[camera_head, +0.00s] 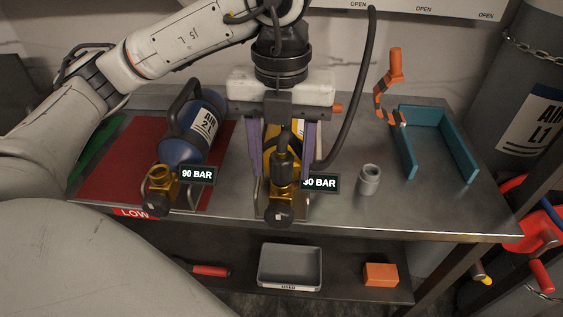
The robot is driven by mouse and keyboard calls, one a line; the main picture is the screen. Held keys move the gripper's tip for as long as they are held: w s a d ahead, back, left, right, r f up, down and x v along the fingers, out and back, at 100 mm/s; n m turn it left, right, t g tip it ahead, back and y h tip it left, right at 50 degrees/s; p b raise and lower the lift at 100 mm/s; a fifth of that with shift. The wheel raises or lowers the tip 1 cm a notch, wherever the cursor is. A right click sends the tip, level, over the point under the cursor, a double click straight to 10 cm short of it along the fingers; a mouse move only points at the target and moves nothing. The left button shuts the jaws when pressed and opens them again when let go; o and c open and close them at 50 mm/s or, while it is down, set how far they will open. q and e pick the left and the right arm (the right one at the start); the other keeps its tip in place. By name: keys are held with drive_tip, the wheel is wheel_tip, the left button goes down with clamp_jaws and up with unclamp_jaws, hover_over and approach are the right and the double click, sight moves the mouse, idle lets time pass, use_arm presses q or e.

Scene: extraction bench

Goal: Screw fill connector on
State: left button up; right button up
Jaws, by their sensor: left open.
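The dark fill connector (283,166) stands upright over the brass valve (285,193) of the yellow cylinder in the middle of the bench. A black hose (355,110) runs down from the upper right toward it; its end is hidden behind a finger. My left gripper (282,160) points down over the connector, with its purple fingers apart on either side. Whether a finger touches the connector I cannot tell. The gripper body and fingers hide much of the yellow cylinder (271,139). My right gripper is not in view.
A blue cylinder (180,151) with a brass valve (161,182) lies on the red mat (107,170) at left. A grey tray (290,250) sits below.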

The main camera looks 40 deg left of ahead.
use_arm(q)
drive_tip(key=c, duration=1.2)
drive_tip(key=shift+o, duration=0.2)
drive_tip(key=m+b, duration=0.1)
drive_tip(key=m, duration=0.1)
drive_tip(key=shift+f+m, duration=0.15)
drive_tip(key=shift+m, duration=0.15)
drive_tip(key=m, duration=0.4)
drive_tip(key=shift+m, duration=0.3)
drive_tip(key=m, duration=0.4)
drive_tip(key=shift+b, duration=0.3)
drive_tip(key=m, duration=0.7)
drive_tip(key=shift+m, duration=0.4)
drive_tip(key=m, duration=0.4)
drive_tip(key=shift+m+b, duration=0.3)
drive_tip(key=shift+b, duration=0.05)
drive_tip(key=m, duration=0.3)
drive_tip(key=shift+m, duration=0.4)
